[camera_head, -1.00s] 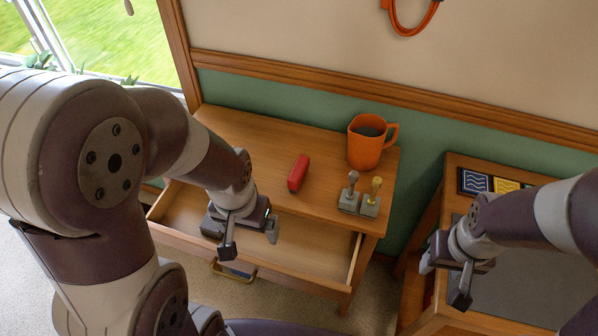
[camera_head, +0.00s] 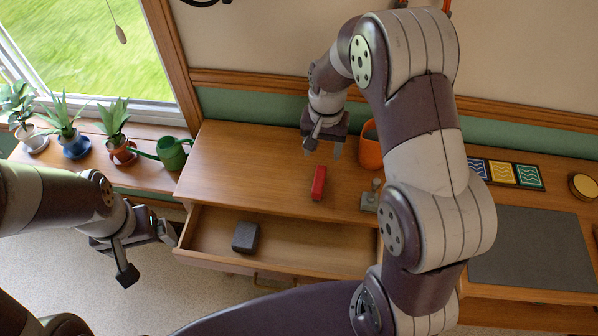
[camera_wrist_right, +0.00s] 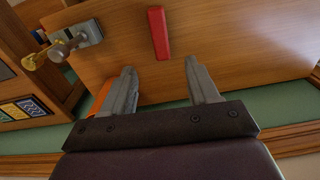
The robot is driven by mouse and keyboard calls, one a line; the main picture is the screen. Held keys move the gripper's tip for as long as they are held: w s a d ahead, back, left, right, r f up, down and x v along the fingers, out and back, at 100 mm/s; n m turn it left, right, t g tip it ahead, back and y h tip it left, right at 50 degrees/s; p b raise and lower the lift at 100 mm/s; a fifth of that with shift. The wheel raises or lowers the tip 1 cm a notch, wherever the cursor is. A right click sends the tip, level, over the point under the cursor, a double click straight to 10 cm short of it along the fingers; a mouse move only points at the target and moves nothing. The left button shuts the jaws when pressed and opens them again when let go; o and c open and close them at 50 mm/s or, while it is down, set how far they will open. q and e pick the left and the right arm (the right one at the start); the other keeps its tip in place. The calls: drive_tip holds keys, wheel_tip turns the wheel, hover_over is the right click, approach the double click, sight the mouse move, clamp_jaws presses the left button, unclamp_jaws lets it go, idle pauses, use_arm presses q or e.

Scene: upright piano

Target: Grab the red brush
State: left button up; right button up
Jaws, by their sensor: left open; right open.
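The red brush (camera_head: 318,183) is a small red block-like piece lying on the wooden desk top, behind the open drawer. It also shows in the right wrist view (camera_wrist_right: 159,33), ahead of the fingertips and between their lines. My right gripper (camera_head: 323,148) is open and empty, above the desk just behind the brush and apart from it; its two fingers show in the right wrist view (camera_wrist_right: 163,80). My left gripper (camera_head: 147,258) is open and empty, left of the drawer and away from the brush.
An orange mug (camera_head: 370,150) stands close right of my right gripper, partly hidden by my arm. The open drawer (camera_head: 300,245) holds a dark grey block (camera_head: 245,237). Plants and a green watering can (camera_head: 173,153) stand left.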

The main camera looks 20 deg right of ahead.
sight(320, 174)
drive_tip(key=f, duration=1.2)
drive_tip(key=shift+w+d+f, duration=0.15)
drive_tip(key=shift+w+f, duration=0.15)
drive_tip(key=shift+f, duration=0.1)
drive_tip(key=c, duration=1)
